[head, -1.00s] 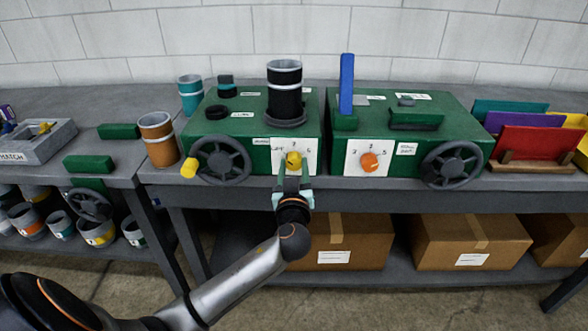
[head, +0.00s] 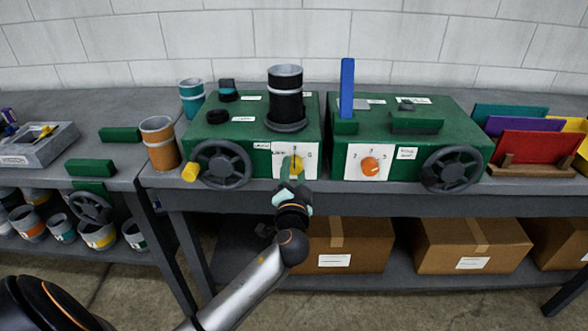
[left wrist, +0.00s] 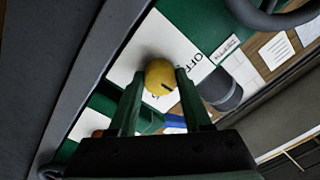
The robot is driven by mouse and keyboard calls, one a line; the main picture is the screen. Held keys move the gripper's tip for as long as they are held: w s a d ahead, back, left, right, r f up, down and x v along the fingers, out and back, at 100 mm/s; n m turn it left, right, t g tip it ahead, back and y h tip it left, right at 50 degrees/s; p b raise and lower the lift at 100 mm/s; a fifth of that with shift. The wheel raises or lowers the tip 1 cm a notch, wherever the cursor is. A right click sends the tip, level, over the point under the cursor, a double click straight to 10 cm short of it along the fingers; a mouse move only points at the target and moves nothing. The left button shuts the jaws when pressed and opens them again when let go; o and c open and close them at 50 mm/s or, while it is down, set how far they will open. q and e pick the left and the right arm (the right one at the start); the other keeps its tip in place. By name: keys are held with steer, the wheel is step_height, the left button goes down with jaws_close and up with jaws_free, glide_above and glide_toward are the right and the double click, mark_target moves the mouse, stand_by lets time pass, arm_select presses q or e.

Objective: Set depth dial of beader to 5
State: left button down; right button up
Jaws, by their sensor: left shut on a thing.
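The left green machine (head: 235,145) has a white dial plate (head: 309,172) on its front with a yellow dial (head: 297,163). My left gripper (head: 291,169) is shut on the yellow dial, rolled so its fingers look nearly edge-on. In the left wrist view the yellow dial (left wrist: 160,76) sits between the two green fingers, with a dark pointer mark and the word OFF on the plate beside it. The fingers hide part of the scale, so the setting cannot be read. The right green machine (head: 440,130) has an orange dial (head: 370,166). I cannot tell from the labels which is the beader.
Handwheels (head: 220,165) and (head: 451,169) stick out from both machine fronts. A brown can (head: 160,145) stands left of the left machine. Coloured panels in a wooden rack (head: 530,168) stand at the right. Cardboard boxes (head: 345,248) sit on the shelf below.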

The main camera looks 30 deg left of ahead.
arm_select(q)
steer(key=shift+r+m+p, duration=0.15)
steer(key=shift+m+p, duration=0.15)
steer(key=shift+m, duration=0.6)
steer(key=m+p, duration=0.1)
steer(key=m, duration=0.1)
steer(key=shift+m, duration=0.4)
steer(key=m+p, duration=0.2)
steer(key=m, duration=0.2)
steer(key=shift+m, duration=0.3)
steer(key=shift+m+p, duration=0.8)
steer(key=shift+m, duration=0.7)
steer(key=shift+c, duration=1.7)
jaws_free()
